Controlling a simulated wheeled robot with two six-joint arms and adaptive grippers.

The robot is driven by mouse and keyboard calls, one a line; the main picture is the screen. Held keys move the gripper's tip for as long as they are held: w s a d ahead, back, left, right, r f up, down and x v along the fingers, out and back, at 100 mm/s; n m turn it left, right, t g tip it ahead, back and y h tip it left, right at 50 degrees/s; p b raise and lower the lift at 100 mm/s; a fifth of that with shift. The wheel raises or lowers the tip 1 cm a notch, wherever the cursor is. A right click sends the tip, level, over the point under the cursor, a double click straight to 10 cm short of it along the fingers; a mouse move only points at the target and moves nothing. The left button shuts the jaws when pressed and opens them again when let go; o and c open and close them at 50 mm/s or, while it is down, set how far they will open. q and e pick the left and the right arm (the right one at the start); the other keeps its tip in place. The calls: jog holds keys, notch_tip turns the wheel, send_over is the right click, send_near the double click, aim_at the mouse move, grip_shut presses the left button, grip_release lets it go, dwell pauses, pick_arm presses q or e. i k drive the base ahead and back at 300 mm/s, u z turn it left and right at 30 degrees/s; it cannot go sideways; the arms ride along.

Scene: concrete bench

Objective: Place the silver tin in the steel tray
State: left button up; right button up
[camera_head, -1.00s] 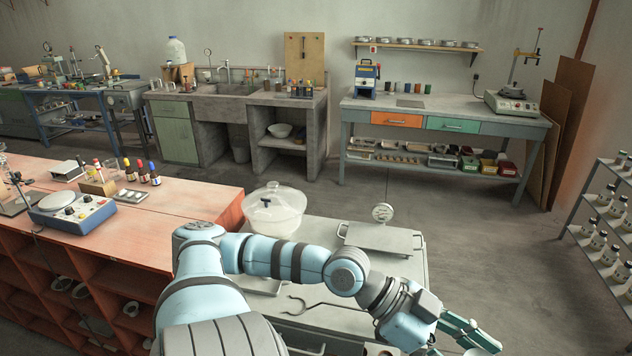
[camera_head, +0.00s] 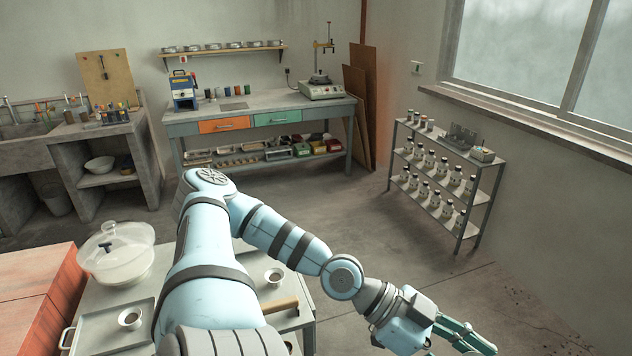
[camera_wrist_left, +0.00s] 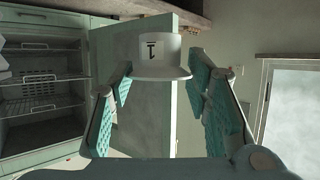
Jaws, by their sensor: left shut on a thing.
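My left gripper (camera_head: 482,340) is low on the right in the head view, out past the bench. It is shut on a pale, round tin (camera_wrist_left: 160,57) with a small dark-marked label, between the teal finger pads in the wrist view; this appears to be the silver tin. The tin cannot be made out in the head view. A shallow grey metal tray (camera_head: 92,338) with a side handle lies on the bench at the lower left, partly cut off and partly behind my arm. It looks like the steel tray. My right gripper is not in view.
A lidded glass bowl (camera_head: 120,262) stands behind the tray. A small cup (camera_head: 130,318) stands on or by the tray, another cup (camera_head: 274,277) right of my arm near a wooden handle (camera_head: 280,305). A bottle shelf (camera_head: 440,180) stands at right. Open floor lies between.

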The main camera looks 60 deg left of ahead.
aim_at(99, 334)
jog(key=u, duration=0.05)
jog(key=k, duration=1.1)
jog(key=u, duration=1.5)
